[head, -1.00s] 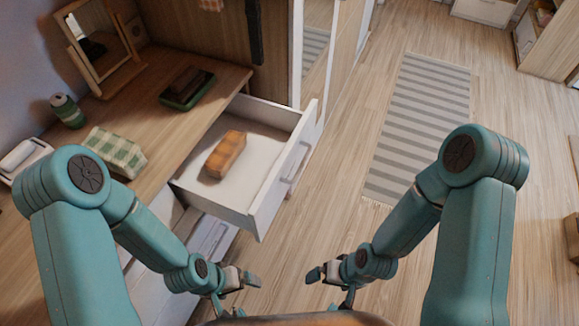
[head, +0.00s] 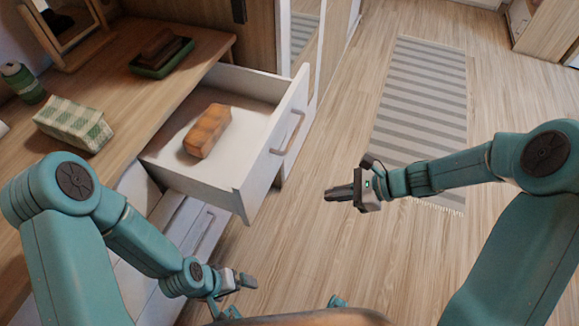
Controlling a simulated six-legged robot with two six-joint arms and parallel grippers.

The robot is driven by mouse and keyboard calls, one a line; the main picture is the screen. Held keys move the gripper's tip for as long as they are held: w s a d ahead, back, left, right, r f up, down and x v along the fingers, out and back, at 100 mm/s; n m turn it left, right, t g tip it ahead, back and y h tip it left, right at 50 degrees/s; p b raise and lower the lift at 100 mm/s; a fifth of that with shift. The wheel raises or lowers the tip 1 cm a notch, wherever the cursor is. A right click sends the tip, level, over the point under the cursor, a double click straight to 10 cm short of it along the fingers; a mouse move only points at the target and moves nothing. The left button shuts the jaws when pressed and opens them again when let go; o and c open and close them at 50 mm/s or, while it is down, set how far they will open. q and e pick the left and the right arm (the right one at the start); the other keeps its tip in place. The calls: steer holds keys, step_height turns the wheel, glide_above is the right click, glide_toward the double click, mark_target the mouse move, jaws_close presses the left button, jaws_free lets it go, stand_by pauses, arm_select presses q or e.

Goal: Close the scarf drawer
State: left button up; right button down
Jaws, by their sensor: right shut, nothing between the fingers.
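The white scarf drawer (head: 255,171) stands open, pulled out from under the wooden desk top. A folded orange-brown plaid scarf (head: 207,131) lies inside it. A pale bar handle (head: 290,132) is on the drawer front. My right gripper (head: 340,193) is shut and empty, over the floor to the right of the drawer front and apart from it. My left gripper (head: 240,281) is low in front of the lower drawers, below the open drawer; I cannot tell whether its fingers are open or shut.
The wooden desk top (head: 125,88) holds a green checked box (head: 73,123), a green bottle (head: 22,82), a dark green tray (head: 162,57) and a mirror. A closed lower drawer (head: 208,236) is beneath. A striped rug (head: 425,95) lies on open floor at right.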

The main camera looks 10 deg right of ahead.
steer(key=w+d+r+m+t+y+b, duration=0.1)
steer(key=w+d+r+m+t+y, duration=0.1)
steer(key=w+r+m+t, duration=0.3)
arm_select(q)
step_height(320, 180, down, 4)
steer(key=shift+f+b, duration=0.1)
steer(key=shift+b, duration=0.7)
arm_select(e)
steer(key=w+a+f+n, duration=0.1)
steer(key=w+a, duration=0.2)
steer(key=a, duration=0.3)
steer(key=w+a+n+g, duration=0.1)
steer(key=w+a, duration=0.2)
steer(key=a, duration=0.2)
steer(key=shift+w+a+f, duration=0.3)
steer(key=shift+a+f, duration=0.05)
steer(key=shift+a, duration=0.05)
steer(key=shift+a, duration=0.1)
